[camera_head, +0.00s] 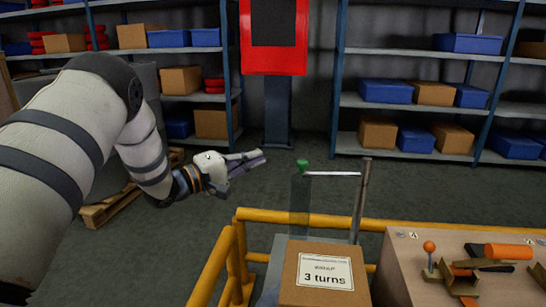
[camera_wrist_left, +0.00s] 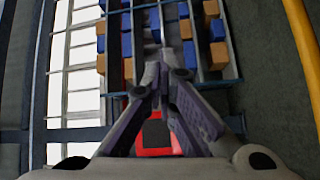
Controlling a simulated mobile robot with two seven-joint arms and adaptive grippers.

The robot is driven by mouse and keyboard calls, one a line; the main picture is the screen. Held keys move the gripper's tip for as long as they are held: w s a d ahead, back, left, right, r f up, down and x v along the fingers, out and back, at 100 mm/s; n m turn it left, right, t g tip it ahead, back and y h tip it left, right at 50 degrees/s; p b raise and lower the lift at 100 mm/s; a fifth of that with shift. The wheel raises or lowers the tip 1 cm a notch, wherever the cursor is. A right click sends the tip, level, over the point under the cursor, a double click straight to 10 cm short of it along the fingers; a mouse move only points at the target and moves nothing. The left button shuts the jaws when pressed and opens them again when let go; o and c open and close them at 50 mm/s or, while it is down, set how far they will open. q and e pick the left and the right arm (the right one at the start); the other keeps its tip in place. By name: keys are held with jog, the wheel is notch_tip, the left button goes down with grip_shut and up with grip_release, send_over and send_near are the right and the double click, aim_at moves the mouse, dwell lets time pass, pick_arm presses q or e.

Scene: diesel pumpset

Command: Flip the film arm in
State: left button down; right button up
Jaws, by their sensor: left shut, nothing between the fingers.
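What looks like the film arm (camera_head: 333,174) is a thin pale bar running left from an upright post (camera_head: 361,200). A green knob (camera_head: 302,165) sits at its left end, and a dark see-through panel (camera_head: 299,208) hangs below that end. My left gripper (camera_head: 262,158) is left of the green knob in the head view, apart from it, pointing right. It is shut and empty; its fingers also meet in the left wrist view (camera_wrist_left: 160,78). The film arm cannot be made out in the wrist view. My right gripper is not in view.
A cardboard box (camera_head: 317,276) labelled "3 turns" stands in front of the post. Yellow rails (camera_head: 290,217) run around it. A bench (camera_head: 400,265) with an orange-handled device is at right. A red-framed panel (camera_head: 275,62) and shelves stand behind. Open floor lies between.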

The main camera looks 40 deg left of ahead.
pick_arm(q)
jog(key=w+d, duration=0.6)
jog(key=shift+f, duration=0.15)
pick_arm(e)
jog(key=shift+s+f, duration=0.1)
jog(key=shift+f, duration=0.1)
pick_arm(q)
jog(key=shift+w, duration=0.1)
